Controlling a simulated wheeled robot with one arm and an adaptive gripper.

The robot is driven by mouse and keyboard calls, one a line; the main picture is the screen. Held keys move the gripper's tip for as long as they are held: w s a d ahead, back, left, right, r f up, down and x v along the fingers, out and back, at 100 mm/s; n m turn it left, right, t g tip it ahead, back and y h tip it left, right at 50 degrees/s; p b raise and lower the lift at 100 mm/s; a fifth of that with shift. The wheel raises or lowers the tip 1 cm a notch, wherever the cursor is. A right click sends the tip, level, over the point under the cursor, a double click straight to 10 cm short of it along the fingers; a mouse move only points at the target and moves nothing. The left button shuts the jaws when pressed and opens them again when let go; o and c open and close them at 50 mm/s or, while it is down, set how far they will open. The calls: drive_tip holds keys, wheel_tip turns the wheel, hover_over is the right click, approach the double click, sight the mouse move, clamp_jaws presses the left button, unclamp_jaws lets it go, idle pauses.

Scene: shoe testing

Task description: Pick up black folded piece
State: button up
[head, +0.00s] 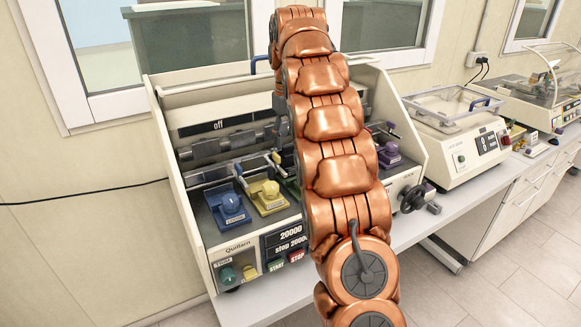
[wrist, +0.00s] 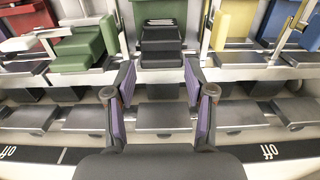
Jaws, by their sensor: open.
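A black folded piece (wrist: 161,45), stepped in shape, shows in the wrist view at the top middle, against a green holder (wrist: 158,11). My gripper (wrist: 160,76) is open, with its two fingers spread and purple pads on their inner faces. The fingertips are just below the black piece in the picture, to either side of its width. Nothing is between the fingers. In the head view my copper-coloured arm covers the middle of the machine, and hides the piece and most of the gripper.
The white testing machine (head: 170,140) has side walls and a row of coloured clamps, with a blue (head: 229,207) and a yellow one (head: 266,195) left of my arm and a purple one (head: 390,153) right of it.

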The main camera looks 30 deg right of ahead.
sight(289, 152)
drive_tip(key=shift+s+f+b, duration=0.2)
drive_tip(key=shift+f+b, duration=0.7)
drive_tip(key=shift+b, duration=0.05)
drive_tip(key=shift+s+a+f, duration=0.1)
drive_tip(key=shift+s+f, duration=0.15)
drive_tip(key=shift+f, duration=0.45)
drive_tip(key=shift+w+f+p, duration=0.1)
drive_tip(key=shift+f+p, duration=0.2)
drive_tip(key=shift+f, duration=0.65)
drive_tip(key=c, duration=0.8)
